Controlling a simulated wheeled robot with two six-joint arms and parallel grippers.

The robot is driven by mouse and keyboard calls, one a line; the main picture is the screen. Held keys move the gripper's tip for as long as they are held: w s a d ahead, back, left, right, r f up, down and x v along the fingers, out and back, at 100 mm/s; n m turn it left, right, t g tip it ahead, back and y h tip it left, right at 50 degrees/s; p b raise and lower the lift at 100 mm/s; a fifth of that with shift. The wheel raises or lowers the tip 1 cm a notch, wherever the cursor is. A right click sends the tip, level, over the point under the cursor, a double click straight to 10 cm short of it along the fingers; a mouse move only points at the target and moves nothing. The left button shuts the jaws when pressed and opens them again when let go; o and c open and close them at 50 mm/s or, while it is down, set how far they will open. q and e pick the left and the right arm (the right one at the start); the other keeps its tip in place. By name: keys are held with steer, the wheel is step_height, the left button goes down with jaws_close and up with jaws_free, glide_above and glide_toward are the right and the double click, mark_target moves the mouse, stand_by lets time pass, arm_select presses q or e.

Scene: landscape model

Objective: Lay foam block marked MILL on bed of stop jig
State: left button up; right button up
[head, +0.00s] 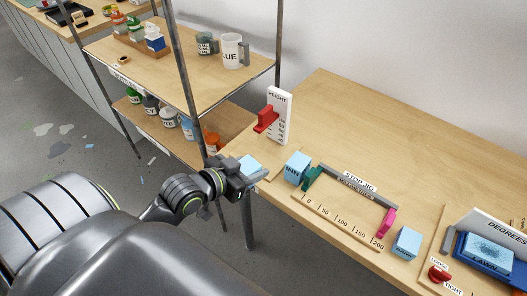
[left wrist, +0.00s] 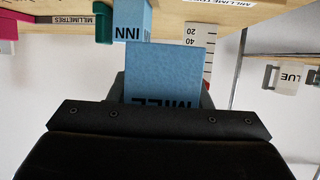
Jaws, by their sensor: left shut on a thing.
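My left gripper (head: 256,176) is shut on the light blue foam block (head: 249,164) at the table's left edge. In the left wrist view the block (left wrist: 162,72) shows the letters MILL, its lower edge hidden by the gripper. The stop jig (head: 352,193) lies on the table to the right, with a grey back fence, a scale from 0 to 200, a teal stop (head: 312,178) at its left end and a magenta stop (head: 388,222) at its right end. The held block is apart from the jig. My right gripper is not in view.
A blue block marked INN (head: 297,167) stands beside the teal stop, and another blue block (head: 406,242) stands right of the magenta stop. A white height gauge (head: 279,115) with a red slider stands behind. A blue tray (head: 488,253) is at right. The table's back is clear.

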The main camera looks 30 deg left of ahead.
arm_select(q)
steer(key=s+a+f+n+y, duration=0.1)
steer(key=s+a+f, duration=0.3)
steer(key=a+f, duration=0.2)
steer(key=shift+s+a+n+y, duration=0.15)
steer(key=shift+s+n+y, duration=0.15)
steer(key=shift+s+y, duration=0.1)
steer(key=shift+w, duration=0.1)
steer(key=w, duration=0.9)
steer(key=w+d+p, duration=0.1)
steer(key=w, duration=0.4)
steer(key=shift+w+d, duration=0.1)
steer(key=shift+w, duration=0.1)
steer(key=w+p, duration=0.1)
steer(key=w, duration=0.2)
steer(key=shift+d+r, duration=0.1)
steer(key=shift+r, duration=0.05)
steer(key=shift+w+p, duration=0.3)
steer(key=shift+p, duration=0.05)
steer(key=shift+f, duration=0.25)
